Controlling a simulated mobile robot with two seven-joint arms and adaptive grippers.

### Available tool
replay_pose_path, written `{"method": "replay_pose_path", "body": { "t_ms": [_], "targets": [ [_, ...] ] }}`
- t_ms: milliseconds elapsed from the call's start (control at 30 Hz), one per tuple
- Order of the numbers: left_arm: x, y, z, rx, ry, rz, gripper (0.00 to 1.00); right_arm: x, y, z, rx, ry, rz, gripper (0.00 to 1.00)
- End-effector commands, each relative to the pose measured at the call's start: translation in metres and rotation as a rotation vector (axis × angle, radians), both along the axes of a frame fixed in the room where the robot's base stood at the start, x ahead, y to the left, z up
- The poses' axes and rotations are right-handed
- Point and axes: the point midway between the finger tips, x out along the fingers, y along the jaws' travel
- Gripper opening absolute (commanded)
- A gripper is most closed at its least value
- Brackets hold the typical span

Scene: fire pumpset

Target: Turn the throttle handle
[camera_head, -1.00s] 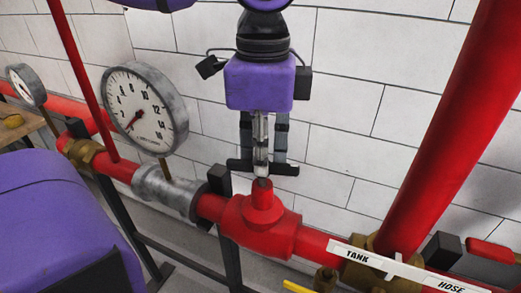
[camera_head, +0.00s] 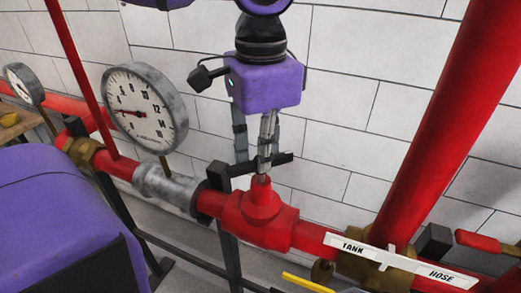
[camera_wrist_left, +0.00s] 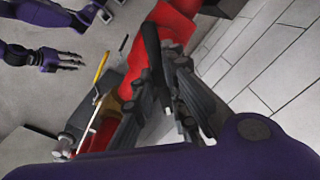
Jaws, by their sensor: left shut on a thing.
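The throttle handle (camera_head: 284,158) is a black crossbar on top of the red valve body (camera_head: 262,215) in the head view. My left gripper (camera_head: 260,156) reaches down from above with its dark fingers at the bar and is shut on it. In the left wrist view, the handle (camera_wrist_left: 156,60) runs between the fingers of my left gripper (camera_wrist_left: 172,95). The valve's pale stem stands upright under the purple wrist. My right gripper (camera_wrist_left: 65,60) shows small at the upper left of the wrist view; its finger opening is unclear.
A round pressure gauge (camera_head: 143,110) stands left of the valve. A thick red pipe (camera_head: 440,125) rises at the right behind a white TANK/HOSE label (camera_head: 400,263). A yellow lever (camera_head: 307,283) is low in front. A tiled wall (camera_head: 400,60) is close behind.

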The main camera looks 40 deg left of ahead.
Motion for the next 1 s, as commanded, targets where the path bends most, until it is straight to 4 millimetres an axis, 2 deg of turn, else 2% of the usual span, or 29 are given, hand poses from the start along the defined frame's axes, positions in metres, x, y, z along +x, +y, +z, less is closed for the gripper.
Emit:
{"method": "replay_pose_path", "body": {
  "t_ms": [267,300,433,767,867,1000],
  "targets": [
    [0.000,0.000,0.000,0.000,-0.001,0.000,0.00,0.002,0.000,0.002,0.001,-0.006,0.001,0.40],
    [0.000,0.000,0.000,0.000,-0.001,0.000,0.14,0.002,0.000,0.002,0.001,-0.006,0.001,0.40],
    [0.000,0.000,0.000,0.000,-0.001,-0.001,0.31,0.002,0.000,0.002,0.001,-0.006,0.001,0.40],
    [0.000,0.000,0.002,0.000,-0.001,-0.001,0.31,-0.003,-0.001,-0.001,-0.002,0.005,0.002,0.40],
    [0.001,-0.001,0.010,-0.001,-0.004,-0.001,0.31,-0.002,-0.001,0.000,-0.001,0.004,0.001,0.40],
    [0.002,-0.001,0.034,-0.001,-0.006,0.000,0.31,-0.001,0.000,0.000,-0.001,0.002,0.001,0.40]
  ]
}}
